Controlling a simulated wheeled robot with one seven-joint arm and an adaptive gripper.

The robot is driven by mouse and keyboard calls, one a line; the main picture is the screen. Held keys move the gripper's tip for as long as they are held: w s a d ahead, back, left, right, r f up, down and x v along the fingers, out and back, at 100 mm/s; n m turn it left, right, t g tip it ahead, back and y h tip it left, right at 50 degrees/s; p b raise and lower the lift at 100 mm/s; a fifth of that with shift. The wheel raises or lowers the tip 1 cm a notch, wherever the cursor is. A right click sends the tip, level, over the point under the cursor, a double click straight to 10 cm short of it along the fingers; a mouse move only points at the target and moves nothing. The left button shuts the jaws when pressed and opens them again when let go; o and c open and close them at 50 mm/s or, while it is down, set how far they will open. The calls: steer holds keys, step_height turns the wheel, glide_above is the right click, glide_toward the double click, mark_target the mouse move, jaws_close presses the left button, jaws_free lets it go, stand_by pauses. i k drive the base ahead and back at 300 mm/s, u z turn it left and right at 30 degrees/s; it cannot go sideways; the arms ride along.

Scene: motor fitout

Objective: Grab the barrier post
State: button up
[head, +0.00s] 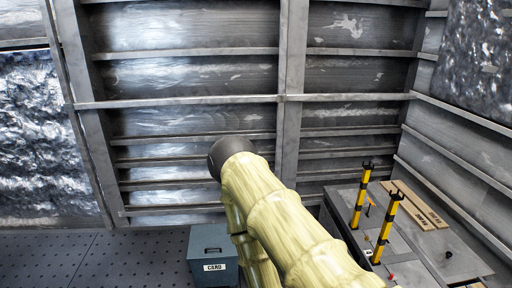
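Two yellow-and-black barrier posts stand upright on a grey bench at the right in the head view. The farther post (361,196) is near the bench's left side, and the nearer post (386,228) is a little to its right. Both have dark forked tops. My arm, in a pale yellow sleeve, rises from the bottom and bends at a dark joint left of the posts. My gripper is not visible; the lower part of the arm passes behind the upper part and out of the bottom of the picture.
The grey bench (341,203) also bears small red and orange items (369,205) and a tan labelled board (415,206). A blue-grey labelled box (212,246) sits on the dark perforated floor (110,258). Ribbed metal walls (190,70) close off the back and right.

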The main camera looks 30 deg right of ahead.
mark_target(395, 199)
steer(key=z, duration=0.5)
steer(key=i, duration=1.2)
steer(key=z, duration=1)
